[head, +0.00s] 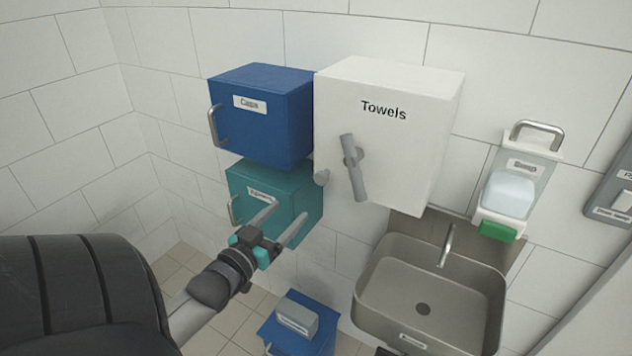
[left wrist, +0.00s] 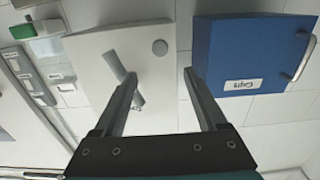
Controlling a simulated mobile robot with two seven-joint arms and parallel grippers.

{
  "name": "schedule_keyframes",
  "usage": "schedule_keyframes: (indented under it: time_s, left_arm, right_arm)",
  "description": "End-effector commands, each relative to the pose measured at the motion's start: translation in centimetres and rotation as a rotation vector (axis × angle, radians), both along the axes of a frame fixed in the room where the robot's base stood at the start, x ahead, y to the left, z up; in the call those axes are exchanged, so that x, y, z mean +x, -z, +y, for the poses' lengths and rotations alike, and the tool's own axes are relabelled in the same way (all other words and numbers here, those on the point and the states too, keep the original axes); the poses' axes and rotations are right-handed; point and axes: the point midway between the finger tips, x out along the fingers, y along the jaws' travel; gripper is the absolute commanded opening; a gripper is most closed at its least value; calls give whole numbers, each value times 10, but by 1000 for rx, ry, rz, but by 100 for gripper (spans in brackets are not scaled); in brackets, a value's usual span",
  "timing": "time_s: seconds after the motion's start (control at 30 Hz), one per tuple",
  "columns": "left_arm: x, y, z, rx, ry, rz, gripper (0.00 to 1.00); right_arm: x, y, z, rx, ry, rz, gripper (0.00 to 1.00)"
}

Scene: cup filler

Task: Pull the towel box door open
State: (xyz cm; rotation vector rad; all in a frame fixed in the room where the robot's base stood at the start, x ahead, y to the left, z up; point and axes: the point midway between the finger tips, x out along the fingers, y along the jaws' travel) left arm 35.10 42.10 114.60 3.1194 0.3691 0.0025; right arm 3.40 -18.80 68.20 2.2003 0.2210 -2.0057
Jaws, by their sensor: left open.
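The white towel box (head: 385,135), labelled "Towels", hangs on the tiled wall with its door closed. A grey bar handle (head: 354,168) stands out from the lower left of its door. My left gripper (head: 278,222) is open and empty, below and to the left of that handle, in front of the teal box. In the left wrist view the towel box (left wrist: 115,65) appears turned over, with its handle (left wrist: 122,75) near one finger of my open gripper (left wrist: 162,85). A gap between finger and handle cannot be judged there. My right gripper is not in view.
A blue caps box (head: 262,125) sits left of the towel box, above a teal box (head: 300,195). A steel sink (head: 430,290) and a soap dispenser (head: 512,190) are at right. A blue bin (head: 300,328) stands below.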

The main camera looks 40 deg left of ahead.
Motion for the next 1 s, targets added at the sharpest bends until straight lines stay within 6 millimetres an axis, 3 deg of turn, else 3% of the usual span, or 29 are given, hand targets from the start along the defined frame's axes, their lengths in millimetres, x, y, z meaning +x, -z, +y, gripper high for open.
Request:
schedule_keyframes:
  time_s: [0.6,1.0]
  left_arm:
    - [94,0,22,0,1,-1,74]
    - [125,0,30,1,1,1,74]
  right_arm:
    - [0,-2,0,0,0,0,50]
    - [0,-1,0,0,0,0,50]
